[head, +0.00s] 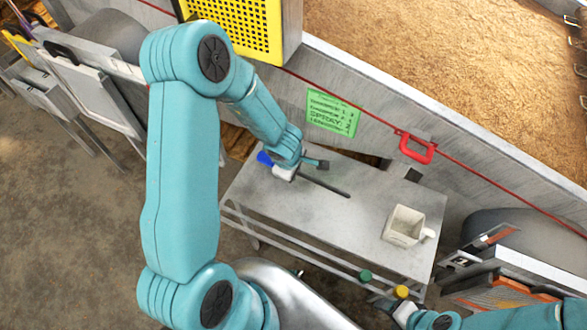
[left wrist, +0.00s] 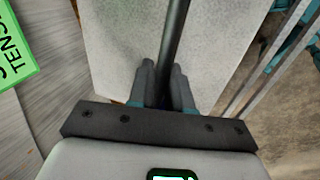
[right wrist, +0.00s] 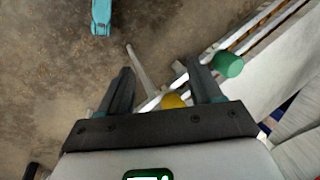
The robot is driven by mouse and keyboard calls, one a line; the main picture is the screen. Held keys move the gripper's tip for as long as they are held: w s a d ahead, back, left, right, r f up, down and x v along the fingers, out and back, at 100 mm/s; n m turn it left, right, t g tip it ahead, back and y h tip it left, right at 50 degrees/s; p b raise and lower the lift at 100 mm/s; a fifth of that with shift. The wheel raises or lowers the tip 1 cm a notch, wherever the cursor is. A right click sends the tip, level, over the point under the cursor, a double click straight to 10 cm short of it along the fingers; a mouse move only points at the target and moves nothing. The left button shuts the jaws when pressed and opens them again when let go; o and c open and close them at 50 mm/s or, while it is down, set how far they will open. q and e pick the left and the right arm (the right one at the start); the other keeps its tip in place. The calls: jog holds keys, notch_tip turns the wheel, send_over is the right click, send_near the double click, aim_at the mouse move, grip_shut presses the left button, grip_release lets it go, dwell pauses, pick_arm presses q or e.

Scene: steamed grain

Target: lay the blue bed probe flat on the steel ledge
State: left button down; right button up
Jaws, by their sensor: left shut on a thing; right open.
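The blue bed probe shows in the head view as a blue handle (head: 265,158) and a long dark rod (head: 332,188). My left gripper (head: 308,169) is shut on the rod, over the back left of the steel ledge (head: 300,222). In the left wrist view the rod (left wrist: 177,35) runs away between the closed fingers (left wrist: 163,72), above the ledge's grey top (left wrist: 120,50). I cannot tell whether the rod touches the ledge. My right gripper (head: 382,306) is open and empty at the ledge's front edge; its spread fingers (right wrist: 160,68) show in the right wrist view.
A white jug (head: 403,226) stands on the ledge's right side. A green knob (head: 365,276) and a yellow knob (head: 401,291) sit at the front edge. A green sign (head: 332,112) and a red handle (head: 415,147) are on the wall behind. The ledge's middle is clear.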

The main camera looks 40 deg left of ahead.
pick_arm(q)
jog(key=shift+w+d+f, duration=0.15)
jog(key=shift+d+f, duration=0.05)
jog(key=shift+f, duration=0.1)
jog(key=b, duration=0.6)
send_over(295, 187)
jog(key=f, duration=0.5)
jog(key=shift+s+d+f, duration=0.15)
jog(key=shift+s, duration=0.25)
jog(key=shift+b+x, duration=0.8)
jog(key=shift+s, duration=0.2)
jog(key=c, duration=1.2)
grip_release()
jog(key=o, duration=0.6)
jog(key=shift+c, duration=0.2)
